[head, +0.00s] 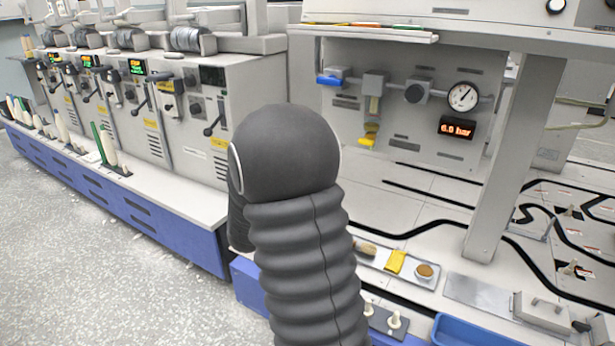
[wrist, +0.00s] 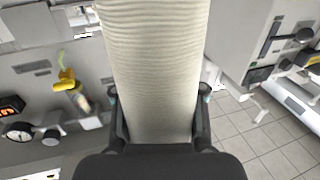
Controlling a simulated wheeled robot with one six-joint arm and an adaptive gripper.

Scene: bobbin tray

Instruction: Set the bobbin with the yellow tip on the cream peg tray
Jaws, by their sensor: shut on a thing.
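My gripper (wrist: 159,112) is shut on a cream, ribbed, wound bobbin (wrist: 153,55), with one dark finger on each side of it. The bobbin runs up out of the top of the wrist view, and neither of its tips shows, so I cannot tell the tip colour. In the head view my own dark arm hides the gripper and the bobbin. A grey plate with a few cream pegs (head: 395,320) shows at the bottom, partly behind my arm. I cannot tell whether it is the cream peg tray.
A small tray (head: 397,263) with a yellow cloth lies on the bench. A blue bin (head: 475,333) is at the lower right. A grey post (head: 510,150) stands beside a gauge panel (head: 463,97). Several upright cones and bobbins (head: 107,148) stand along the left machine's ledge.

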